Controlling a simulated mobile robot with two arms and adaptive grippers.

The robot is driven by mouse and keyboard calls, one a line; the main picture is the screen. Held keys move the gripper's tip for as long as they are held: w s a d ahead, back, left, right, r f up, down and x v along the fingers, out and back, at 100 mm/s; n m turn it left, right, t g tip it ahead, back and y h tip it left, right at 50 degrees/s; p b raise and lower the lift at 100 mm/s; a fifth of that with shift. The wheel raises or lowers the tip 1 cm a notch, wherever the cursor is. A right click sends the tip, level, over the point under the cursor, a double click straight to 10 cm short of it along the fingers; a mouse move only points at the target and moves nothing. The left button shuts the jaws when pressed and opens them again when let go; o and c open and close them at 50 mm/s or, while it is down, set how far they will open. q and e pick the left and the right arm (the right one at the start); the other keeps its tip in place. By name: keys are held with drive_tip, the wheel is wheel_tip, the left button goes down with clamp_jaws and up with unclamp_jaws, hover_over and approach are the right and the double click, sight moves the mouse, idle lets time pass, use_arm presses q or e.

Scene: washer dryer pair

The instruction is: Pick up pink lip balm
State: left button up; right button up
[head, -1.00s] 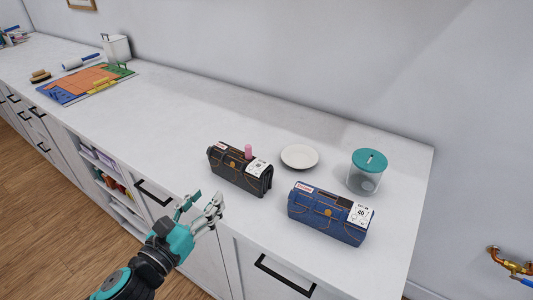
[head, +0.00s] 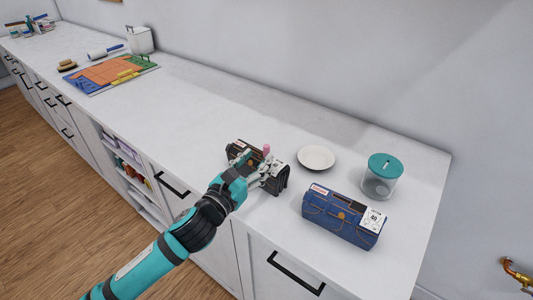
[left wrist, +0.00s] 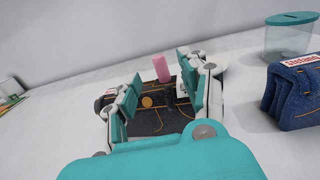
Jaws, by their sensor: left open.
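The pink lip balm (head: 266,149) stands up from the top of the folded black jeans (head: 282,186) on the counter. It also shows in the left wrist view (left wrist: 161,68), between and beyond the finger pads and slightly tilted in that picture. My left gripper (head: 262,172) is open, in front of the black jeans and close to the lip balm. Its fingers hide part of the jeans. In the left wrist view, nothing is between the pads at their tips that I can see being held. My right gripper is not in view.
Folded blue jeans (head: 343,215) lie to the right. A white plate (head: 315,158) and a clear jar with a teal lid (head: 380,178) stand behind. A colourful mat (head: 110,73) lies far left. The counter (head: 200,112) between is clear.

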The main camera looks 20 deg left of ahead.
sight(265, 151)
use_arm(q)
drive_tip(key=x, duration=0.5)
drive_tip(key=shift+w+d+p, duration=0.1)
drive_tip(key=shift+w+p, duration=0.1)
drive_tip(key=shift+p, duration=0.15)
drive_tip(key=shift+s, duration=0.1)
clamp_jaws()
